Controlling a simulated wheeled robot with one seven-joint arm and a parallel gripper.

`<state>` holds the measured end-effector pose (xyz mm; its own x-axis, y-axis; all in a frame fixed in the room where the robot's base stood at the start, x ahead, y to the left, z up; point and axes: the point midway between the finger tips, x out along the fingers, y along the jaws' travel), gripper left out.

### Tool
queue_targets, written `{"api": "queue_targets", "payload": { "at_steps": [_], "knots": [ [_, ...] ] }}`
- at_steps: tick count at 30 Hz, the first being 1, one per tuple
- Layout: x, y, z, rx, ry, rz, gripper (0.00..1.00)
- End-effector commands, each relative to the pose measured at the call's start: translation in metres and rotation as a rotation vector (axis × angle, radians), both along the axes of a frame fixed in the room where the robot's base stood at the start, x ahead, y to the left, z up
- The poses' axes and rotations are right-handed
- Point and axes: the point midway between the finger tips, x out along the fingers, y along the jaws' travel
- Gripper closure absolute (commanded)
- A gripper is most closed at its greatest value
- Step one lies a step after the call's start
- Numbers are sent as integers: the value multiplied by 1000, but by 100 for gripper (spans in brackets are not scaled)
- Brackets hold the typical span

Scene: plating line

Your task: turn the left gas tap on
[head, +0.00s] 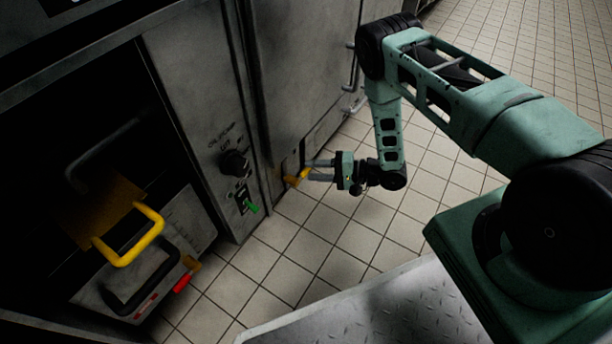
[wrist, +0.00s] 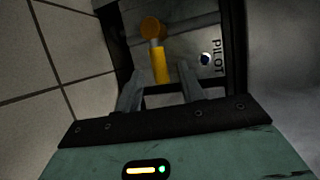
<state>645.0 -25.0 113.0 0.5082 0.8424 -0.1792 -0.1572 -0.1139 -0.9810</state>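A gas tap with a yellow lever (head: 297,177) sits low on the front of the far grey cabinet. In the wrist view its yellow lever (wrist: 160,65) points down toward my gripper from a round orange hub (wrist: 152,29). My gripper (head: 309,171) is at this tap, reaching in from the right. In the wrist view its two fingers (wrist: 160,76) are apart, one on each side of the lever's lower end. I cannot tell whether they touch it. No label marks this tap as left or right.
A "PILOT" label and small round hole (wrist: 206,59) are right of the tap. A nearer panel has a black knob (head: 235,163) and green lever (head: 252,208). A red lever (head: 182,283) and yellow loop handle (head: 137,240) are at left. Tiled floor (head: 330,240) is clear below.

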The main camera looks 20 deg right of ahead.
Motion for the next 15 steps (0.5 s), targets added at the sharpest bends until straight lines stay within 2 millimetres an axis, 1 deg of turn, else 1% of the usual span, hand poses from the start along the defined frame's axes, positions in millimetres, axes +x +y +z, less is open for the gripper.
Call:
{"api": "queue_targets", "payload": {
  "at_steps": [1,6,10,15],
  "knots": [
    [4,8,-5,0,-1,4,61],
    [13,22,-6,0,-1,1,61],
    [15,26,-6,0,0,0,61],
    [16,26,-5,-1,1,0,61]
  ]
}}
